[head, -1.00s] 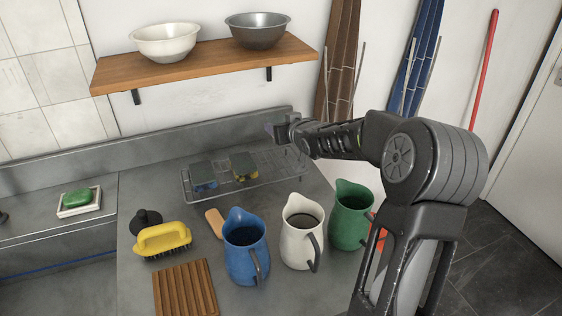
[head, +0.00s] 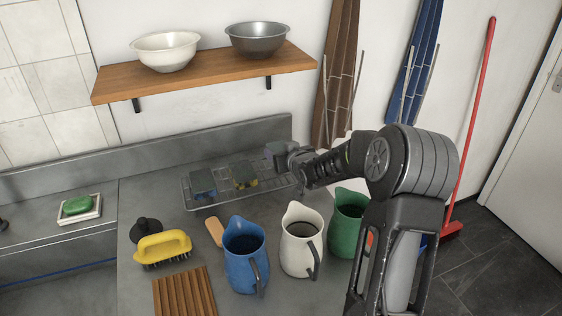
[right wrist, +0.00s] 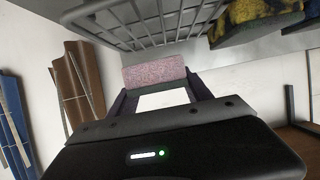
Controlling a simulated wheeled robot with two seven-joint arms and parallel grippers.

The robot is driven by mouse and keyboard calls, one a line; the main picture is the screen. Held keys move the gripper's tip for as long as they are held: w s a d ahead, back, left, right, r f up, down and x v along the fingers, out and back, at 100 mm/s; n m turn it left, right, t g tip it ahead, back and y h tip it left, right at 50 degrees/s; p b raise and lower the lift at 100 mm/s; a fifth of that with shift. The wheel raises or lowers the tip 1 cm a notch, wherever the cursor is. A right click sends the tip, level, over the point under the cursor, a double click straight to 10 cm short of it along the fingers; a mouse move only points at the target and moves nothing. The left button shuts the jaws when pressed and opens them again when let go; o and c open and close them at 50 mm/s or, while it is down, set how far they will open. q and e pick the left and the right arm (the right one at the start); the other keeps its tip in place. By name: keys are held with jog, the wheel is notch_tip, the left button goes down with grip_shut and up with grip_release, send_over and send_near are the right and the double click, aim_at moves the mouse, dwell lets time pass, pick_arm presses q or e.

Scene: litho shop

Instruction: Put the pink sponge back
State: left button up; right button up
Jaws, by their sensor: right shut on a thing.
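The pink sponge (right wrist: 155,70) shows in the right wrist view, held between the fingertips of my right gripper (right wrist: 160,88). In the head view my right gripper (head: 277,153) is at the right part of the wire rack (head: 226,202), seemingly just above it; the sponge is not clearly visible there. The rack also shows close by in the right wrist view (right wrist: 140,22). I cannot tell whether the sponge touches the rack. A blue sponge (head: 204,193) and a yellow sponge (head: 245,184), both with dark tops, are on the rack. My left gripper is out of view.
Blue (head: 245,258), white (head: 301,245) and green (head: 346,225) jugs stand in front of the rack. A yellow brush (head: 163,245), a black knob-like object (head: 145,230) and a slatted wooden board (head: 183,293) are at left. A wooden shelf (head: 205,72) with two bowls hangs above.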

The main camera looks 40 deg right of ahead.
notch_tip(320, 180, down, 3)
jog(key=shift+f+p, duration=0.15)
jog(key=shift+p, duration=0.2)
jog(key=shift+f, duration=0.2)
jog(key=shift+f, duration=0.15)
jog(key=o, duration=1.6)
jog(key=shift+c, duration=0.2)
